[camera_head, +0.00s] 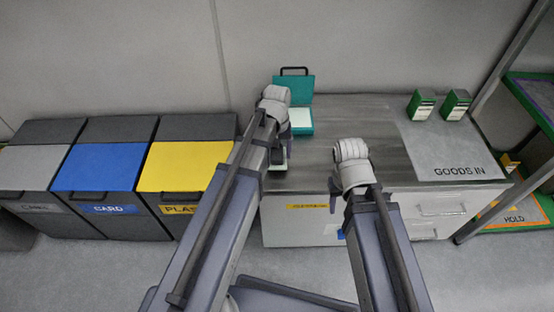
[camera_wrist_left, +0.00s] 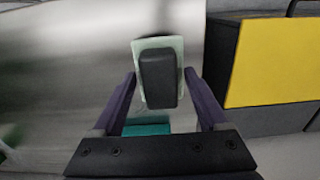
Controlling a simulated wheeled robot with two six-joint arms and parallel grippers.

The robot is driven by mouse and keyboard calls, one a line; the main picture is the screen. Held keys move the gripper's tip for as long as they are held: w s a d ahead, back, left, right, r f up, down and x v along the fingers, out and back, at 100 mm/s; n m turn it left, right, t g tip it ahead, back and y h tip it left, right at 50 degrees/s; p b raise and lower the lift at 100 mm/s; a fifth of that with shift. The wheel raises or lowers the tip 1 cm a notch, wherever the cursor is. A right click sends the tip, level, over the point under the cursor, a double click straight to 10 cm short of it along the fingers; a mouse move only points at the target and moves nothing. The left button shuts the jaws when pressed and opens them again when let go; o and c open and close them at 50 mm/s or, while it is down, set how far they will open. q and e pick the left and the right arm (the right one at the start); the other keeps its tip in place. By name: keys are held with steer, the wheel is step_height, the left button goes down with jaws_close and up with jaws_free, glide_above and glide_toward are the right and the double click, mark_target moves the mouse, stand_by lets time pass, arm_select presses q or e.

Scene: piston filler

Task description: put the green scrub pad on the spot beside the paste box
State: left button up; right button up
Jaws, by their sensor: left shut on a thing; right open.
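My left gripper (camera_head: 280,156) is shut on the green scrub pad (camera_head: 278,167), over the left part of the grey worktop. In the left wrist view the pad (camera_wrist_left: 174,43) shows as a pale green sheet under a dark grey block, between the two fingers (camera_wrist_left: 160,75). I cannot tell whether the pad touches the worktop. Which thing is the paste box is unclear; two green and white boxes (camera_head: 421,106) (camera_head: 456,106) stand at the right. The spot is not clearly seen. My right gripper (camera_head: 336,196) is open at the worktop's front edge.
An open teal case (camera_head: 296,88) stands behind my left gripper; a teal strip (camera_wrist_left: 147,129) shows in the left wrist view. Bins with grey, blue (camera_head: 103,167) and yellow (camera_head: 187,166) lids stand left. The GOODS IN area (camera_head: 440,148) is mostly clear. A rack stands right.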

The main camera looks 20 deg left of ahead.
mark_target(277, 151)
arm_select(q)
steer(key=shift+f+b, duration=0.75)
steer(key=shift+f, duration=0.45)
arm_select(e)
steer(key=shift+f, duration=1.2)
arm_select(q)
steer(key=shift+f, duration=0.1)
steer(key=shift+f, duration=0.15)
steer(key=o, duration=1.1)
arm_select(e)
steer(key=shift+f, duration=0.15)
arm_select(q)
steer(key=shift+r, duration=0.25)
step_height(277, 151, up, 12)
steer(key=p, duration=1.2)
steer(key=s+d+m, duration=0.2)
steer(key=s+d, duration=0.1)
steer(key=s, duration=0.1)
steer(key=s+d+m, duration=0.2)
steer(key=s+d, duration=0.2)
steer(key=s, duration=0.1)
steer(key=s+d+m+y, duration=0.1)
steer(key=s+d+m, duration=0.2)
steer(key=s, duration=0.2)
steer(key=shift+s+d, duration=0.1)
steer(key=shift+d, duration=0.15)
arm_select(e)
step_height(277, 151, up, 12)
